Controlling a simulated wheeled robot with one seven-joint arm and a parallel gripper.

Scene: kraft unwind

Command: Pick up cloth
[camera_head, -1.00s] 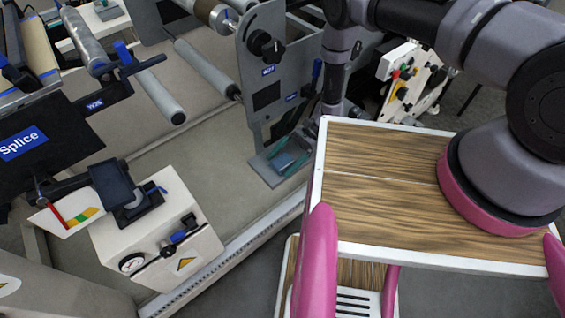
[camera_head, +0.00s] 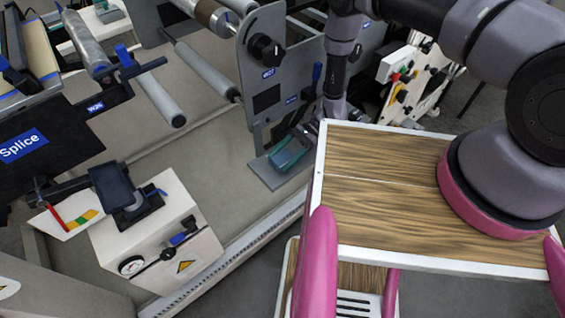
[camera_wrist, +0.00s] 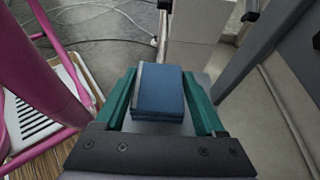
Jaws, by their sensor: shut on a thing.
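The cloth (camera_wrist: 160,92) is a blue folded pad with a light left edge. In the wrist view it lies between the two green fingers of my gripper (camera_wrist: 164,100), which is shut on it. In the head view my gripper (camera_head: 290,154) is just above the grey foot plate (camera_head: 264,175) of the machine's upright panel. The cloth is hard to tell apart from the green fingers there. I cannot tell how wide a gap is between the cloth and the plate.
The grey upright panel (camera_head: 258,85) with a black knob stands left of my gripper. Grey rollers (camera_head: 205,70) lie further left. A white control box (camera_head: 409,80) with a red button is behind to the right. A pale machine floor (camera_head: 220,140) lies open at left.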

